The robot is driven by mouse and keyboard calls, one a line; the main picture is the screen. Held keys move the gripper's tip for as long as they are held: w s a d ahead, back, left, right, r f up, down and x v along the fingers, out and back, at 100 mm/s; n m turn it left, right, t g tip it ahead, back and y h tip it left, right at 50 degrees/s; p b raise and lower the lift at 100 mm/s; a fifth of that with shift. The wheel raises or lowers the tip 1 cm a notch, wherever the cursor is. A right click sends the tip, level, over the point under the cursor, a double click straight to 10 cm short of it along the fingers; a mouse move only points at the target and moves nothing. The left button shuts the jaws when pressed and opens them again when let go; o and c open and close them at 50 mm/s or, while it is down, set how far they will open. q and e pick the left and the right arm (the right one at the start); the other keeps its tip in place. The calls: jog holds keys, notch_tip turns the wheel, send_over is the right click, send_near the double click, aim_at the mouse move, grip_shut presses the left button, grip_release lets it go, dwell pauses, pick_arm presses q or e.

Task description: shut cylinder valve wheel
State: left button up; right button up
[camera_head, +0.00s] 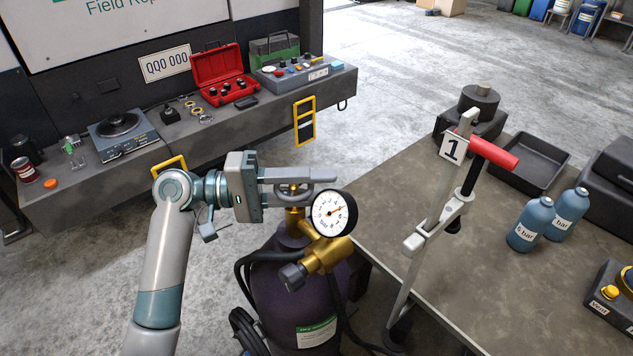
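The gas cylinder (290,300), dark purple with a green and white label, stands on the floor left of the workbench. Its brass valve (322,254) carries a round white pressure gauge (334,213) with a red needle. My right gripper is not in view.
A workbench (400,185) on the right holds a clamp stand with a red handle (493,152), two blue bottles (531,222), and a black tray (528,163). Black hoses (246,330) hang beside the cylinder. A truck-side shelf (240,120) with a red toolbox (217,72) lies behind my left arm.

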pick_arm(q)
grip_shut()
jog(key=g+b, duration=0.1)
jog(key=m+g, duration=0.1)
jog(key=shift+s+m+g+b, duration=0.25)
jog(key=shift+m+g+b, duration=0.05)
jog(key=shift+b, duration=0.05)
grip_release()
jog(key=shift+a, duration=0.1)
